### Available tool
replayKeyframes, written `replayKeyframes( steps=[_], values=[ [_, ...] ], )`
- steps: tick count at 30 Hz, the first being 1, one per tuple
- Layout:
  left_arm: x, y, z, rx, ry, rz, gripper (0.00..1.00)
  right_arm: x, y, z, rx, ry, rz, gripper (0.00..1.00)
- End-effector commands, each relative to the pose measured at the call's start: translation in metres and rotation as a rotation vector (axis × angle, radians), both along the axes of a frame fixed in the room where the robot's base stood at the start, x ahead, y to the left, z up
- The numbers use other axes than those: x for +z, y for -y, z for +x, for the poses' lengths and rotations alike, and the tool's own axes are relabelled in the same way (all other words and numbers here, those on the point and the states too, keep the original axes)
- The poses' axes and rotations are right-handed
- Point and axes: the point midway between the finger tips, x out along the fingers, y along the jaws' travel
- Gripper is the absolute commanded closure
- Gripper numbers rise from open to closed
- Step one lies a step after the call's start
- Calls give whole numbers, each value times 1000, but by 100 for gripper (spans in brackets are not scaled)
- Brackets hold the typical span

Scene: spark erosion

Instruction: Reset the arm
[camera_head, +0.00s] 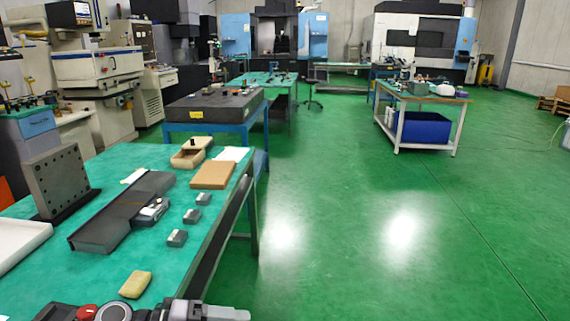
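No gripper of mine can be made out in the head view. A grey and black mechanism (190,312) with a red round knob (87,312) shows at the bottom edge, cut off by the frame. I cannot tell whether it is part of my own body. The green-topped workbench (100,272) is at the left front. A yellow block (135,284) lies near its front, and several small grey blocks (177,238) lie along its right side.
The bench also bears a dark long tray (100,232), an upright metal plate (60,180), a brown box (213,175) and an open beige box (190,152). A white-framed table (400,97) stands at the back right. The green floor (380,220) to the right is clear.

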Motion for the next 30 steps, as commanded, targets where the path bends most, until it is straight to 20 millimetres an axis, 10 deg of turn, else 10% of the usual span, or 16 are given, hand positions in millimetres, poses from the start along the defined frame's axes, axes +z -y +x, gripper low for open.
replayKeyframes(
  steps=[5, 11, 17, 24, 30],
  values=[
    [13, 23, -8, 246, -121, -345, 32, 0, 0, 0, 0, 0, 0, 57],
    [-1, 2, -9, 616, -334, -614, 32, 0, 0, 0, 0, 0, 0, 57],
    [-57, -43, -31, 1026, -629, -746, 32, 0, 0, 0, 0, 0, 0, 57],
    [-139, -87, -103, 1441, -1019, -743, 32, 0, 0, 0, 0, 0, 0, 57],
    [-169, -98, -148, 1590, -1203, -706, 32, 0, 0, 0, 0, 0, 0, 57]
  ],
)
